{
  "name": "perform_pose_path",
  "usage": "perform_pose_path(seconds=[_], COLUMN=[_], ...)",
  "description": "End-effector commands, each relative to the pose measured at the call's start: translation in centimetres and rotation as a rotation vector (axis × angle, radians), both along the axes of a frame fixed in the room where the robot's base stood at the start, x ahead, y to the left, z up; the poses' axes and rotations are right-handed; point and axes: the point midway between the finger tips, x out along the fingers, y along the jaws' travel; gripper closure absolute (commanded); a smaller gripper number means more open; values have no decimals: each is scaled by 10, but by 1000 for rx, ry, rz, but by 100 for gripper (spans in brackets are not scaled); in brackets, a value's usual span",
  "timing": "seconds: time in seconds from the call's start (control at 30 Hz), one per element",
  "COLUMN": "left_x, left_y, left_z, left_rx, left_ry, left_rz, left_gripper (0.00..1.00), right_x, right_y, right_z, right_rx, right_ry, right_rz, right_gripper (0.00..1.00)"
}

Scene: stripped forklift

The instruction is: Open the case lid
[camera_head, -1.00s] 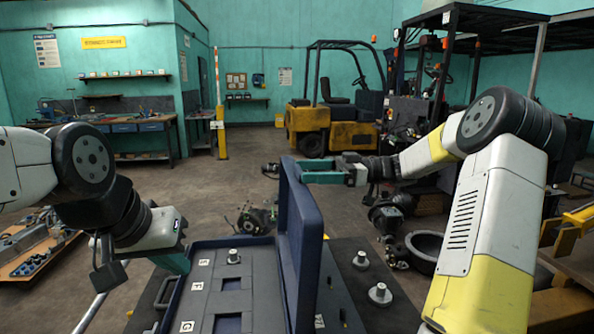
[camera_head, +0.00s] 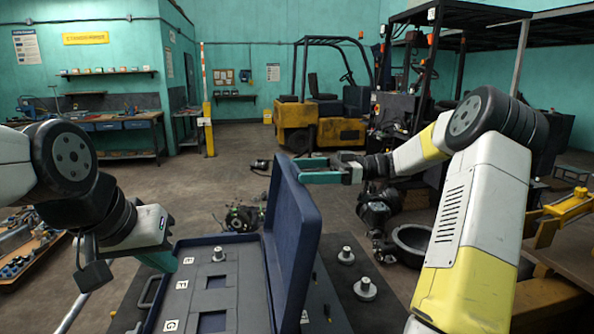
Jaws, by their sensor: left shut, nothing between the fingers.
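The dark blue case (camera_head: 160,303) lies open in front of me, with a grey insert marked with letters. Its lid (camera_head: 293,245) stands up on the right side and leans right, past upright. My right gripper (camera_head: 306,170) is at the lid's far top corner, with its teal fingers spread apart. I cannot tell whether they touch the lid. My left gripper (camera_head: 160,262) is shut and empty at the case's left rim, its tips pointing down toward it.
A metal knob part (camera_head: 218,254) stands in the insert. Two more, one (camera_head: 365,289) nearer, stand on the dark surface right of the lid. A parts tray (camera_head: 40,240) is at far left. Machine parts (camera_head: 240,217) lie on the floor behind the case. A forklift (camera_head: 320,120) stands farther back.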

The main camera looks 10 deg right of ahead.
Motion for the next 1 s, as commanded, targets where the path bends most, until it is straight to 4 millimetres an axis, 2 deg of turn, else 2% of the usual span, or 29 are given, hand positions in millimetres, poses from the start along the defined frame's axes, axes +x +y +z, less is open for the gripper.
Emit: perform_pose_path(seconds=[0.27, 0.6, 0.7, 1.0], left_x=[0, 0, 0, 0], left_y=[0, 0, 0, 0], left_z=[0, 0, 0, 0], left_rx=[0, 0, 0, 0], left_ry=[0, 0, 0, 0], left_rz=[0, 0, 0, 0], left_gripper=[100, 100, 100, 100], right_x=[-1, 2, 2, 2], right_y=[-5, -61, -71, -79], right_z=[-3, -4, -3, -3], right_rx=[-4, -1, -1, 0], right_ry=[4, 2, 1, 0], right_rz=[3, -1, -1, 0], right_gripper=[0, 0, 0, 0])
